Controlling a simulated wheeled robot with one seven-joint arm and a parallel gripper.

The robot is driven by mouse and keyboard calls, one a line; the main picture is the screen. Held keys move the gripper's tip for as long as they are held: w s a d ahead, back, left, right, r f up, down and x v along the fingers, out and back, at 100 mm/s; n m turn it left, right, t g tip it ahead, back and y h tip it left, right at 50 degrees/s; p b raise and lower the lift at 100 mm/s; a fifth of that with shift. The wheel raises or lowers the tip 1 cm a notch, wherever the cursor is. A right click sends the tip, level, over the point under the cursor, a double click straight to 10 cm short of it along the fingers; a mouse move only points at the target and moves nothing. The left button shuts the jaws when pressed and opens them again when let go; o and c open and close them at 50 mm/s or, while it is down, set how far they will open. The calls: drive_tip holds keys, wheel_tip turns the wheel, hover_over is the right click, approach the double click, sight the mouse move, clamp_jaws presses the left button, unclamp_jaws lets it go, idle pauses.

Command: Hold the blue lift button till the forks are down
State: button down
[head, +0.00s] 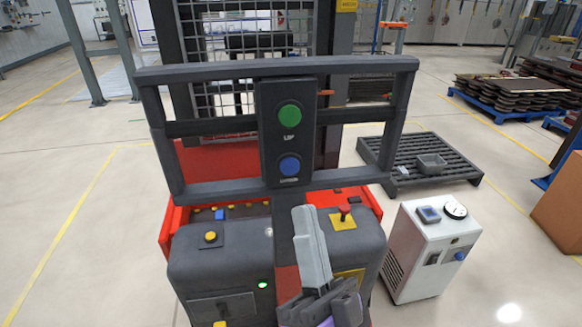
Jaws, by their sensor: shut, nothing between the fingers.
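The blue lift button (290,166) is the lower of two round buttons on a dark upright panel (268,110). A green button (290,116) sits above it. The panel is fixed to the dark bar frame of a red and grey lift truck (222,262). My gripper (305,209) rises from the bottom of the head view, its light grey fingers shut and empty. Their tips appear just below and right of the blue button, which is fully in sight; I cannot tell how far in front of it they are. The forks are hidden behind the truck body and mast.
A dark slatted pallet (412,176) with a grey bin (432,163) lies behind right. A white gauge cabinet (425,265) stands right of the truck. A red knob (345,209) and yellow buttons sit on the console. Open floor lies left.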

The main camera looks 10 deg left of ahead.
drive_tip(key=w+a+b, duration=0.2)
drive_tip(key=w, duration=0.5)
drive_tip(key=shift+w, duration=0.15)
idle(2.0)
drive_tip(key=shift+w+a+b, duration=0.1)
drive_tip(key=shift+w+b, duration=0.2)
drive_tip(key=shift+b, duration=0.15)
drive_tip(key=shift+w+a, duration=0.15)
drive_tip(key=shift+w, duration=0.2)
idle(2.1)
drive_tip(key=shift+s, duration=0.1)
idle(0.6)
drive_tip(key=shift+s+d, duration=0.25)
drive_tip(key=shift+s, duration=0.45)
drive_tip(key=shift+s+d+p, duration=0.15)
drive_tip(key=shift+s+d, duration=0.1)
drive_tip(key=shift+s, duration=0.55)
drive_tip(key=shift+s+d+p, duration=0.1)
drive_tip(key=shift+s+d, duration=0.1)
drive_tip(key=shift+s, duration=0.6)
drive_tip(key=shift+s+d+p, duration=0.15)
drive_tip(key=shift+s+d, duration=0.1)
drive_tip(key=shift+s, duration=0.55)
